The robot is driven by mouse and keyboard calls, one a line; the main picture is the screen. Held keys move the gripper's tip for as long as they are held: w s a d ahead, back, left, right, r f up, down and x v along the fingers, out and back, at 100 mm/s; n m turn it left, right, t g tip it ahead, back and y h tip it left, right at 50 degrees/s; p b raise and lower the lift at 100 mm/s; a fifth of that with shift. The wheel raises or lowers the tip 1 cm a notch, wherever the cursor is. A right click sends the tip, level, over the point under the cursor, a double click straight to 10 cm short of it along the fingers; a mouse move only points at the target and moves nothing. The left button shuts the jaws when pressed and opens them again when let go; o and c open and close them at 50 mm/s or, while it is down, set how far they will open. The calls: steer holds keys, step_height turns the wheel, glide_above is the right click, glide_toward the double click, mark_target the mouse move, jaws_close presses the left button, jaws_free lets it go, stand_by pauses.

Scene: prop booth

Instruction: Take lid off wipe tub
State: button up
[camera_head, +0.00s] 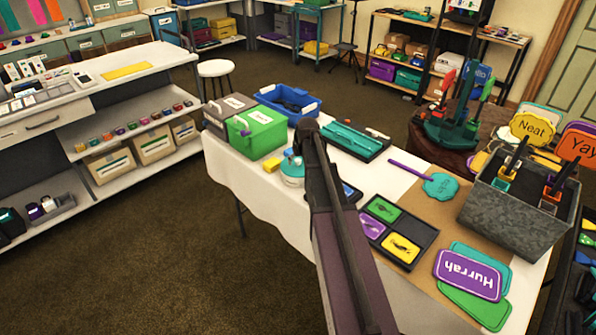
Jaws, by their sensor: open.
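The wipe tub (292,177) is a small, round white and teal container. It stands upright on the white-covered table, just left of my arm. Its teal lid (291,163) appears to be on top, with a small pale part above it. My dark arm reaches up from the bottom of the picture and ends in front of the table's far part, close to the tub's right side. The arm may cover a little of the tub. I cannot make out my gripper's fingers; they are hidden or too small to tell.
A black tray (398,232) with coloured cards and a metal bin (513,217) stand right.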

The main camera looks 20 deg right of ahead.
steer(key=shift+w+f, duration=0.15)
steer(key=shift+f, duration=0.3)
stand_by(0.3)
jaws_close()
